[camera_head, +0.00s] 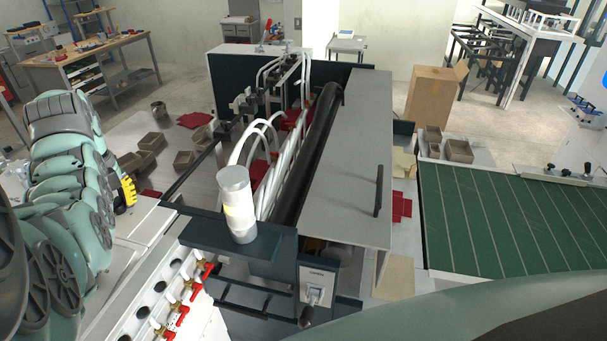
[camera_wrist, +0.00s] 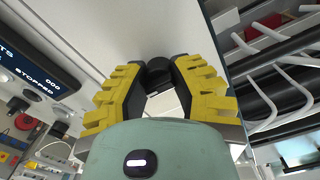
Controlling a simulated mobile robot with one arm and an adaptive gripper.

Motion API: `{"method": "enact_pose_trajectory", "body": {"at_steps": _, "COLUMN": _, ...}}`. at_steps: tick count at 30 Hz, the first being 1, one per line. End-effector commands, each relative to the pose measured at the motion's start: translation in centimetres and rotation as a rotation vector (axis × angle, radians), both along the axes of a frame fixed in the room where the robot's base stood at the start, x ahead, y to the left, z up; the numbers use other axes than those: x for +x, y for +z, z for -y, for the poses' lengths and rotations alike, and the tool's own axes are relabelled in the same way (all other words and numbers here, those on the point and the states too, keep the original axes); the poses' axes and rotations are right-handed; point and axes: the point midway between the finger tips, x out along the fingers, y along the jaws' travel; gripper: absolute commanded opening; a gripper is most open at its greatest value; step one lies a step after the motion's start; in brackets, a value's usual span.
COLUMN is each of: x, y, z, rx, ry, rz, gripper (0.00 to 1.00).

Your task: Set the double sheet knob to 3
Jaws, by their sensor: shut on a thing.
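A black round knob (camera_wrist: 158,66) stands out from a white panel (camera_wrist: 145,28) in the wrist view. My gripper (camera_wrist: 160,78), with yellow-backed fingers and dark pads, is shut on this knob at its fingertips. No label or number scale can be read around the knob, so its setting cannot be told. In the head view my gripper (camera_head: 127,191) shows at the left, beside a white cabinet (camera_head: 136,222). The knob is not visible there. A dark display (camera_wrist: 38,62) at the left of the wrist view reads "STOPPED" and "000".
Red-handled brass valves (camera_head: 178,315) line the cabinet's front. A white cylinder (camera_head: 236,205) stands on the machine right of my gripper. White curved bars (camera_wrist: 268,75) lie to the right in the wrist view.

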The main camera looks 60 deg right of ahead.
Motion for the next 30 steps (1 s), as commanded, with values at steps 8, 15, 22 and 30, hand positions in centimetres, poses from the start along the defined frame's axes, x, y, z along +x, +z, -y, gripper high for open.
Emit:
{"method": "enact_pose_trajectory", "body": {"at_steps": 8, "x": 0.11, "y": -0.09, "z": -0.03, "rx": 0.0, "ry": -0.029, "rz": 0.005, "gripper": 0.0}}
{"method": "enact_pose_trajectory", "body": {"at_steps": 15, "x": 0.09, "y": -0.08, "z": -0.02, "rx": 0.0, "ry": -0.029, "rz": 0.004, "gripper": 0.0}}
{"method": "enact_pose_trajectory", "body": {"at_steps": 22, "x": 0.05, "y": -0.06, "z": -0.01, "rx": 0.0, "ry": -0.028, "rz": 0.003, "gripper": 0.44}}
{"method": "enact_pose_trajectory", "body": {"at_steps": 30, "x": 0.01, "y": -0.02, "z": 0.01, "rx": 0.0, "ry": -0.029, "rz": 0.001, "gripper": 0.59}}
